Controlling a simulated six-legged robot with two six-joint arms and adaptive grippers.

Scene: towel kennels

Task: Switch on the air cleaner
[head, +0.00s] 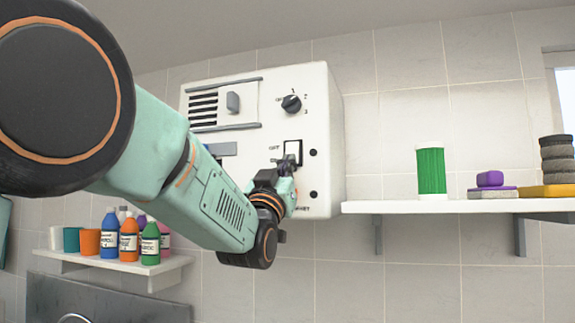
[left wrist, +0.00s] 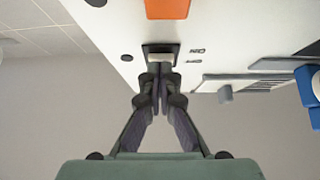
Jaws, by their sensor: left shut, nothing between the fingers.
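The air cleaner (head: 325,125) is a white box on the tiled wall, with a dial (head: 291,103), a vent and a slider on its front. A rocker switch in a black frame (head: 293,147) sits below the dial, with small lettering beside it that looks like OFF at the top. My left gripper (head: 287,166) is at the lower part of the switch, shut and empty. In the left wrist view its closed fingertips (left wrist: 161,72) are just at the edge of the switch (left wrist: 160,54); I cannot tell whether they touch. My right gripper is out of view.
A shelf (head: 400,207) to the right holds a green canister (head: 431,172), sponges and a dark stack. A lower left shelf (head: 140,264) holds several bottles. An orange patch (left wrist: 167,8) and a blue part (left wrist: 308,85) show on the panel in the wrist view.

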